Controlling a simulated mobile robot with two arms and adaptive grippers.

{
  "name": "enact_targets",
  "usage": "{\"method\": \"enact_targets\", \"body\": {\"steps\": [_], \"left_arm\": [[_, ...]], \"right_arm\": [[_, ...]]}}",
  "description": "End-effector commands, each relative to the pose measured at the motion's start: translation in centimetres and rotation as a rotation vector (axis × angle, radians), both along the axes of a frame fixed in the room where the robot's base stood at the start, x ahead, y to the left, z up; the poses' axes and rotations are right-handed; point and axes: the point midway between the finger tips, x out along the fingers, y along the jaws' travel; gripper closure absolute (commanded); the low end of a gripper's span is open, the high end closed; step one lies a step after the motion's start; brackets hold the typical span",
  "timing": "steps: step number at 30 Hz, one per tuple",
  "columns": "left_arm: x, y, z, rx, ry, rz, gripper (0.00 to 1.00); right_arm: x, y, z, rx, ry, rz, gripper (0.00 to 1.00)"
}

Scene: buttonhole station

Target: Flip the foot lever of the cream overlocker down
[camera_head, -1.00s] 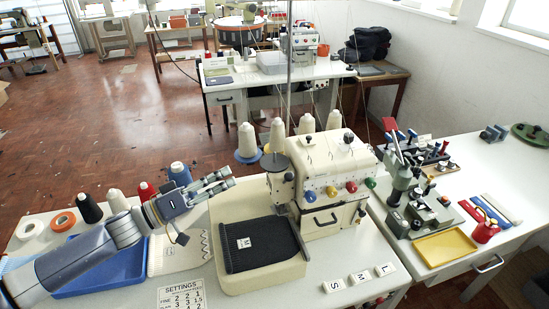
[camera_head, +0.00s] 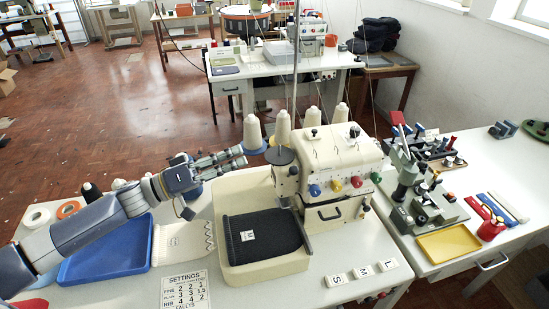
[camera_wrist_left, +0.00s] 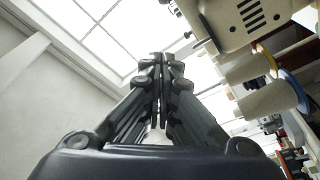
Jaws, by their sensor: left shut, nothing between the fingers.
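The cream overlocker (camera_head: 340,155) stands on the near table, with colored dials on its front and cones of thread behind it. A dark knob-like part (camera_head: 293,171) shows on its left end; I cannot tell if this is the foot lever. The machine also shows upside down at the upper right of the left wrist view (camera_wrist_left: 240,18), with a short dark bar (camera_wrist_left: 205,46) sticking out. My left gripper (camera_head: 242,156) is shut and empty, raised left of the machine's left end, apart from it. Its fingers meet in the left wrist view (camera_wrist_left: 163,60). My right gripper is out of view.
A dark ribbed cloth (camera_head: 262,236) lies on the cream bed before the machine. A blue tray (camera_head: 105,262) sits left, under my left arm. S, M and L blocks (camera_head: 362,272) stand at the front. Thread cones (camera_head: 282,127) stand close behind the gripper.

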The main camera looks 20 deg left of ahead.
Motion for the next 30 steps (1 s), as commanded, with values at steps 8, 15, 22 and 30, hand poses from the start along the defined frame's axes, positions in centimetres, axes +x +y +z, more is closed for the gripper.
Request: {"method": "enact_targets", "body": {"steps": [8, 15, 22, 30], "left_arm": [[2.7, -2.8, 1.1, -0.003, -0.005, 0.001, 1.0], [5.4, -5.7, 1.7, -0.003, -0.004, 0.0, 1.0], [4.4, -7.9, -0.5, -0.003, 0.002, 0.0, 1.0], [4.1, -8.5, -1.2, 0.001, -0.001, 0.0, 1.0]], "right_arm": [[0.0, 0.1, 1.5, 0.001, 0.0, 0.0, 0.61], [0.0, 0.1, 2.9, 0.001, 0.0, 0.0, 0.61], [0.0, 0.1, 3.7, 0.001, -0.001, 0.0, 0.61], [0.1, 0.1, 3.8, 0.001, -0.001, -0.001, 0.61]]}}
